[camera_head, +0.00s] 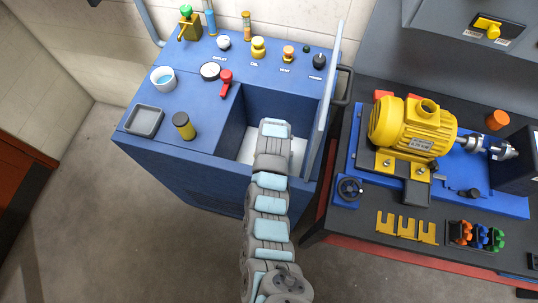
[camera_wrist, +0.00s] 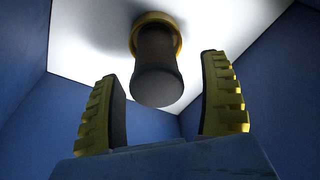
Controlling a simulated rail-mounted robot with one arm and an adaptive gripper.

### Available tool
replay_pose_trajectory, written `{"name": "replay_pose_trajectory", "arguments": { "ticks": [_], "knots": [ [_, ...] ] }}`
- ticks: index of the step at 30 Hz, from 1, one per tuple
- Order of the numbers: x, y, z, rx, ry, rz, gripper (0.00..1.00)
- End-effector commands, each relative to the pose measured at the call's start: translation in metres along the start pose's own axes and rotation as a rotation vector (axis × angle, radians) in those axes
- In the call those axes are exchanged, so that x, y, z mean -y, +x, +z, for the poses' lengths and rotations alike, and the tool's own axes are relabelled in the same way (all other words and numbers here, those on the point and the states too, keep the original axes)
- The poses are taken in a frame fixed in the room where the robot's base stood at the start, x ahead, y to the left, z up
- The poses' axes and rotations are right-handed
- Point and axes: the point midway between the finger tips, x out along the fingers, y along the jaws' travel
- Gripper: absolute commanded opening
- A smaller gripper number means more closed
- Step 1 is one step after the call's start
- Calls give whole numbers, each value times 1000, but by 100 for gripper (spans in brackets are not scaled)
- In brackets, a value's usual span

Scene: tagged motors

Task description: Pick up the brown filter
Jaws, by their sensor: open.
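The brown filter (camera_wrist: 157,70) shows in the wrist view as a dark brown cylinder with a rounded near end and a yellow ring at its far end, against a white panel. My gripper (camera_wrist: 162,68) is open, with one yellow-and-black finger to the left of the filter and one to the right. The filter appears beyond the fingers and clear of both. In the head view my arm reaches into the open well of the blue cabinet (camera_head: 160,172); the gripper and the filter are hidden there.
Blue walls close in on both sides of the well, and a raised grey lid (camera_head: 328,95) borders it on the right. A red valve handle (camera_head: 226,82), a dark yellow-ended cylinder (camera_head: 184,125) and a grey tray (camera_head: 144,121) stand on the cabinet top. A yellow motor (camera_head: 410,125) is on the right-hand bench.

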Motion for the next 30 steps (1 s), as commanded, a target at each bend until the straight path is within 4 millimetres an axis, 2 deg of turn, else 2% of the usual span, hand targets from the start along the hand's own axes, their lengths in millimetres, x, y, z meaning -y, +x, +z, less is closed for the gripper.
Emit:
{"name": "replay_pose_trajectory", "arguments": {
  "ticks": [15, 25, 30],
  "knots": [
    [-3, 40, 2, 2, 0, -2, 78],
    [-3, 43, 2, 1, 0, -2, 77],
    [-3, 43, 2, 1, 0, -2, 28]
  ]
}}
